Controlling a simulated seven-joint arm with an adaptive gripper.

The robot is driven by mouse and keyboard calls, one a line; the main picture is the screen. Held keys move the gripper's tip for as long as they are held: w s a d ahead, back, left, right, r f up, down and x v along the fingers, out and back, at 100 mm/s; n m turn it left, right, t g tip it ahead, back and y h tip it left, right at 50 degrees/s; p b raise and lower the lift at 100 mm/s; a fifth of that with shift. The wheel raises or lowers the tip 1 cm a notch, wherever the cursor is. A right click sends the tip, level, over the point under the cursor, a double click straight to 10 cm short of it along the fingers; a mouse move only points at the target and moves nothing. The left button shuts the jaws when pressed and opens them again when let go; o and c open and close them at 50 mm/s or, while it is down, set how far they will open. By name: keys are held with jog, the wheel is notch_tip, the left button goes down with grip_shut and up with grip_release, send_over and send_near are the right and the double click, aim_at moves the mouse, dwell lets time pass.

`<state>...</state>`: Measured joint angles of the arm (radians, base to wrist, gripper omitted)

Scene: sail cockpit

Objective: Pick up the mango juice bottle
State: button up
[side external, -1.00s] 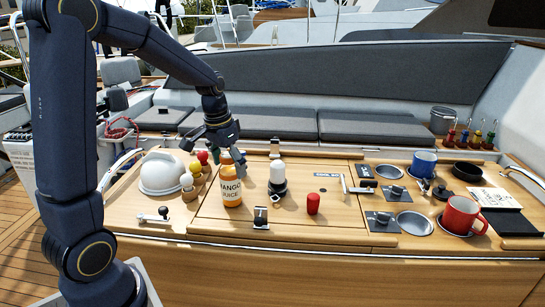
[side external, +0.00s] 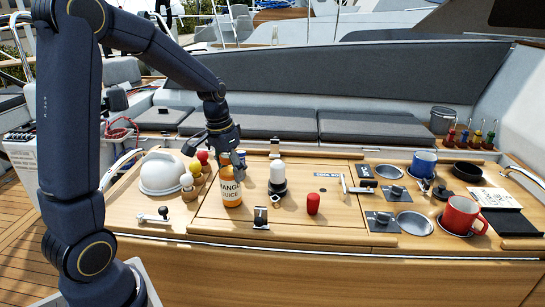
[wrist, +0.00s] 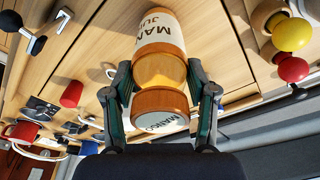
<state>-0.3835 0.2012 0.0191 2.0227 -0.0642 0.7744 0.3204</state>
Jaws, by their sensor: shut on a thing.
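The mango juice bottle (side external: 231,190), orange with a white label, stands upright on the wooden table in the side view. My gripper (side external: 230,158) is at its top, coming from above and behind. In the wrist view the bottle (wrist: 160,62) lies between my two fingers, and its lid end faces the camera. My gripper (wrist: 162,100) is shut on the bottle, with a finger against each side near the neck. The bottle's base appears to rest on the table.
A white-topped dark bottle (side external: 278,178) stands close to the right, and a red cylinder (side external: 313,204) is beyond it. Small pots with red and yellow balls (side external: 187,181) and a white dome (side external: 161,174) stand to the left. Mugs (side external: 461,214) are at the far right.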

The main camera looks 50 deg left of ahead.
jog(key=shift+c, duration=0.8)
jog(key=shift+r, duration=0.1)
